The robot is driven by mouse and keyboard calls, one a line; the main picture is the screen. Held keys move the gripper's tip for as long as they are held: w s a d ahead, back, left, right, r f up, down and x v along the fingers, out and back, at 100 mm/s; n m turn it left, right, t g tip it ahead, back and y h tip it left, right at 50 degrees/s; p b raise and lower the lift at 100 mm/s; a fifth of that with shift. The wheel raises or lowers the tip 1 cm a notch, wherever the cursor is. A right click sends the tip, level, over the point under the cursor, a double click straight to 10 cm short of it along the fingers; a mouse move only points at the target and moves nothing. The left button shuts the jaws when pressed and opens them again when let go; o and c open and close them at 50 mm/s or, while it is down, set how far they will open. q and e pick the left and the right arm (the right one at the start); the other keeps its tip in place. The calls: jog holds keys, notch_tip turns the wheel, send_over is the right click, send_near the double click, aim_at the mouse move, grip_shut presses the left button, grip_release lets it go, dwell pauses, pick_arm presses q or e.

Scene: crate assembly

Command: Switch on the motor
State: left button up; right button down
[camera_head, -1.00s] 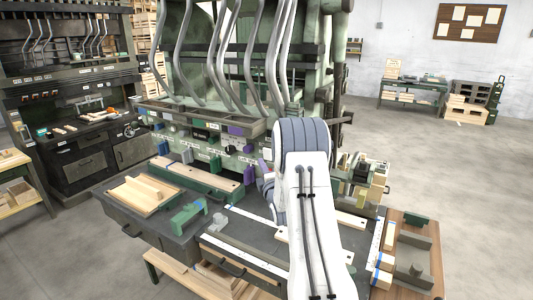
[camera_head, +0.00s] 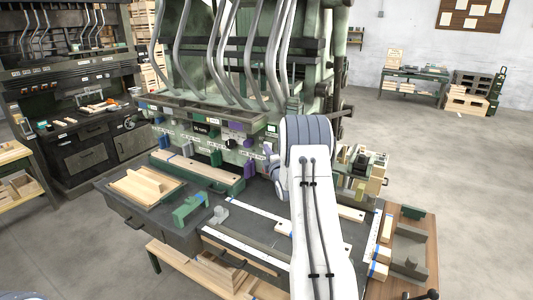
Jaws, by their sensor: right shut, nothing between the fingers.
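The green machine stands behind the workbench, with a row of labelled controls on its front panel (camera_head: 200,140). A black round knob (camera_head: 231,143) and purple blocks (camera_head: 249,167) show on or along this panel. I cannot tell which control is the motor switch, as the labels are too small to read. My right gripper (camera_head: 269,152) is at the panel's right part, small and partly hidden behind my white right arm. It is shut and holds nothing. I cannot tell whether it touches the panel. My left gripper is not in view.
The workbench carries a wooden tray (camera_head: 147,186), a green block-like tool (camera_head: 188,208) and white-edged rails. Grey curved pipes (camera_head: 220,55) hang above the panel. A wooden side table (camera_head: 415,262) with blocks stands at the right. The floor at the right is open.

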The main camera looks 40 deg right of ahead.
jog(key=s+a+r+b, duration=0.1)
jog(key=s+a+b, duration=0.4)
jog(key=s, duration=0.6)
jog(key=shift+a+r, duration=0.25)
jog(key=shift+a, duration=1)
jog(key=shift+w, duration=0.1)
